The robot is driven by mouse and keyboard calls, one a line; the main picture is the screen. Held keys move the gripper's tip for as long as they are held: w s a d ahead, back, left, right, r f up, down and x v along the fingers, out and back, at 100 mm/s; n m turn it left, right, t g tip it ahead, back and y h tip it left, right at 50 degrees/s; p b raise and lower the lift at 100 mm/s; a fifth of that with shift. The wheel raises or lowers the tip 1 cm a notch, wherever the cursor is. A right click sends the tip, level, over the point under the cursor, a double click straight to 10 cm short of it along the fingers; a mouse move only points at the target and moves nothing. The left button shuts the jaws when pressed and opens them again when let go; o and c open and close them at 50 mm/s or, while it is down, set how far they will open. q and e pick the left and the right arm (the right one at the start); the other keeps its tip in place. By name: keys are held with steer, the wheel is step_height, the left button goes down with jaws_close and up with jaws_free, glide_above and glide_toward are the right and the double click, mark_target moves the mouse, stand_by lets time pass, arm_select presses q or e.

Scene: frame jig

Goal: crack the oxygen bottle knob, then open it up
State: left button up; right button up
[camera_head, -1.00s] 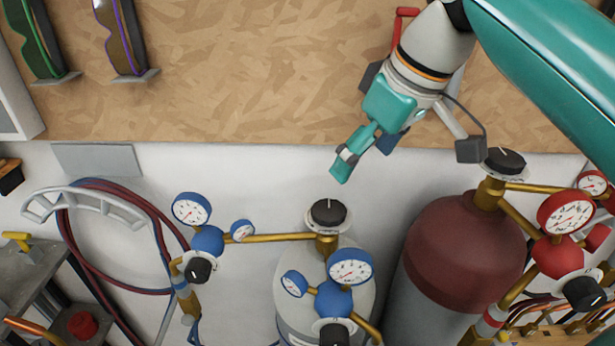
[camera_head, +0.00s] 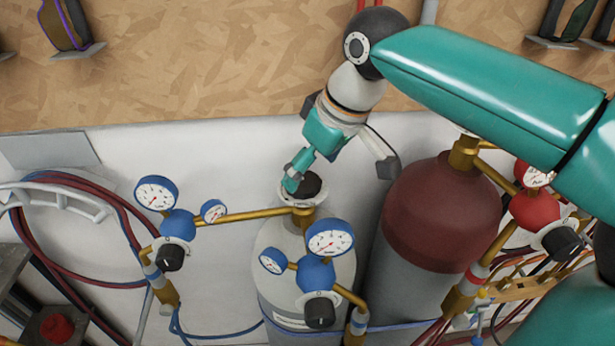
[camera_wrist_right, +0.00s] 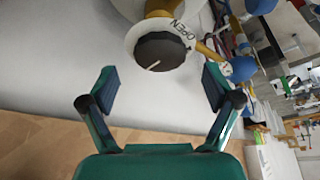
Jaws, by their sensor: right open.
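The oxygen bottle is the pale grey cylinder (camera_head: 285,245) with blue gauges, in the middle of the head view. Its black round knob (camera_head: 312,184) sits on top, over a brass valve. In the right wrist view the knob (camera_wrist_right: 160,51) shows a white pointer line and a pale dial ring marked OPEN. My right gripper (camera_head: 294,178) is at the knob, its teal finger partly covering it in the head view. In the wrist view my right gripper (camera_wrist_right: 161,88) is open, its fingers spread wide with the knob just beyond the tips and nothing held. My left gripper is not in view.
A dark red bottle (camera_head: 440,215) with red gauges stands close on the right. Blue gauges (camera_head: 330,238) and a brass pipe (camera_head: 255,214) crowd the oxygen valve. Hoses (camera_head: 70,265) hang on the left. A white wall is behind.

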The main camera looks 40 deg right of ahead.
mark_target(305, 180)
steer(key=shift+x, duration=1.55)
steer(key=c, duration=1)
steer(key=shift+s+d, duration=0.1)
steer(key=shift+d, duration=0.05)
steer(key=shift+c, duration=0.7)
steer(key=shift+n, duration=0.3)
steer(key=shift+n+g+y+p, duration=0.25)
steer(key=shift+n+y, duration=0.3)
steer(key=shift+n, duration=0.8)
steer(key=shift+n+g+y+p, duration=0.2)
steer(key=shift+n+y, duration=0.35)
steer(key=shift+n, duration=0.8)
